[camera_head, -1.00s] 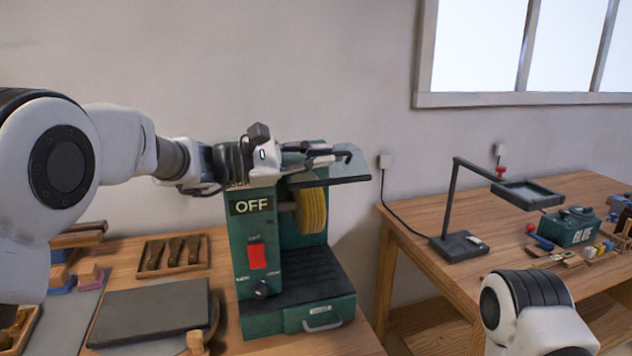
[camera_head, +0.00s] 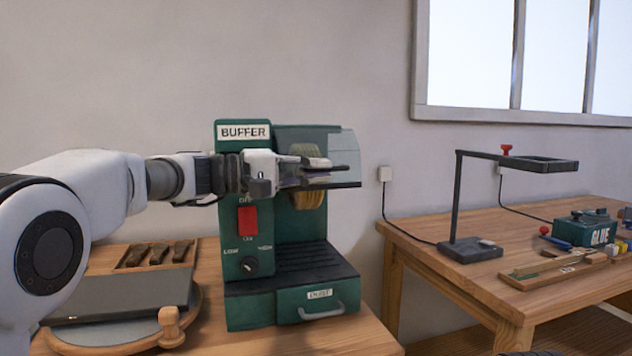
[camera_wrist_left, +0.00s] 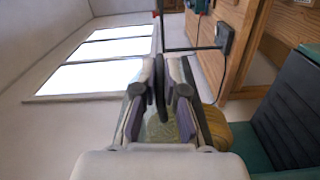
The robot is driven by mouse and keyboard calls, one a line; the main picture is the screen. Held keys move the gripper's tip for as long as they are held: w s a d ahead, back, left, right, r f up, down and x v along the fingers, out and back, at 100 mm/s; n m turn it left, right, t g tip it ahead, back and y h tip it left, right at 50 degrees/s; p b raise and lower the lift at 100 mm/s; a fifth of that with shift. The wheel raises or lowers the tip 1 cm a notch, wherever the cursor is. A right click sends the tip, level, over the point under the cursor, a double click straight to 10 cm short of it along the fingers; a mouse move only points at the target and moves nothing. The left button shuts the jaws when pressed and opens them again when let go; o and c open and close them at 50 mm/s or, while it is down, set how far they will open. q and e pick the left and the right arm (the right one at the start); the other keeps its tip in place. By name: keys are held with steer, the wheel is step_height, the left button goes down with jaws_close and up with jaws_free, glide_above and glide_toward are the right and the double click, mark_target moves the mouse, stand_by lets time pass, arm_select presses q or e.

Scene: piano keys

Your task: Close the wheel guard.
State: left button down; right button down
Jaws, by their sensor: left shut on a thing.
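The green buffer machine (camera_head: 247,170) stands on the near bench with its yellow buffing wheel (camera_head: 309,199) partly visible. The clear wheel guard (camera_head: 347,152) with a dark lower edge hangs over the upper part of the wheel; the lower wheel is exposed. My left gripper (camera_head: 326,170) reaches across the machine's front from the left and is shut on the guard's dark handle. In the left wrist view, the handle (camera_wrist_left: 160,88) runs between the fingers, with the wheel (camera_wrist_left: 222,136) below right. The fingers hide part of the guard. My right gripper is not in view.
The machine has a red switch (camera_head: 248,220), a knob and a dust drawer (camera_head: 318,307). A lamp (camera_head: 457,205) and a glue box (camera_head: 585,230) stand on the right bench.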

arm_select(q)
steer(key=shift+w+a+f+m+b, duration=0.15)
steer(key=shift+w+f+m+b, duration=0.15)
steer(key=shift+m+b, duration=0.15)
steer(key=shift+r, duration=0.1)
steer(key=c, duration=1.2)
jaws_free()
steer(key=shift+w, duration=0.1)
steer(key=shift+c, duration=0.2)
steer(key=v, duration=1.1)
steer(key=shift+a+f, duration=0.25)
steer(key=shift+a, duration=0.05)
